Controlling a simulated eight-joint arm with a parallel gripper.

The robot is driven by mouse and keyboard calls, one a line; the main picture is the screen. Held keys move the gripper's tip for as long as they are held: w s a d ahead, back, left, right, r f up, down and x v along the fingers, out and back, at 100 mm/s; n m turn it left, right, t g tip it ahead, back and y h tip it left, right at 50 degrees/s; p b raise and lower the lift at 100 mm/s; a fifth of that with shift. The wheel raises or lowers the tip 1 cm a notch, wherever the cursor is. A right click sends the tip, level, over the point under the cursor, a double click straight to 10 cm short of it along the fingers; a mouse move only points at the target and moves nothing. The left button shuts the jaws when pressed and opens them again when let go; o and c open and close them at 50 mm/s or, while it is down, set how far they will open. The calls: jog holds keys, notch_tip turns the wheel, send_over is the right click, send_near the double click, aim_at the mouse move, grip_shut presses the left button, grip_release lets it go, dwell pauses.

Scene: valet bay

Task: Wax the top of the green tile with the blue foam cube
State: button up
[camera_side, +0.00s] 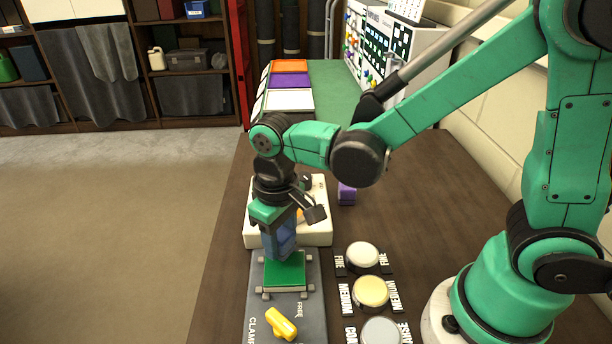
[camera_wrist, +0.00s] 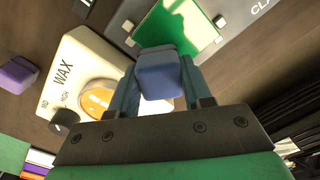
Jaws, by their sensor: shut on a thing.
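My gripper (camera_side: 281,250) points down and is shut on the blue foam cube (camera_wrist: 160,76), which sits between its two fingers. In the side view the cube is partly hidden by the fingers. The green tile (camera_side: 286,272) lies flat on a grey clamp plate (camera_side: 255,318), with small grey blocks at its corners. My gripper is over the tile's far edge; I cannot tell whether the cube touches it. In the wrist view the tile (camera_wrist: 160,27) is just beyond the cube and has a bright patch. A yellow lever (camera_side: 281,324) is on the plate.
A white wax unit (camera_wrist: 85,60) with an orange round well (camera_wrist: 97,101) and a dark knob stands behind the plate. A purple block (camera_side: 347,195) is beside it. Round pads marked fine (camera_side: 362,255), medium (camera_side: 371,291) and probably coarse (camera_side: 381,331) line the plate's right.

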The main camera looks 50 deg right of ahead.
jog(key=shift+w+d, duration=0.35)
jog(key=shift+s, duration=0.65)
jog(key=shift+s+a+r, duration=0.15)
jog(key=shift+s+a, duration=1.95)
jog(key=shift+w+d+r, duration=0.1)
jog(key=shift+w+d, duration=2.15)
jog(key=shift+w+d+r, duration=0.15)
jog(key=shift+r, duration=3.35)
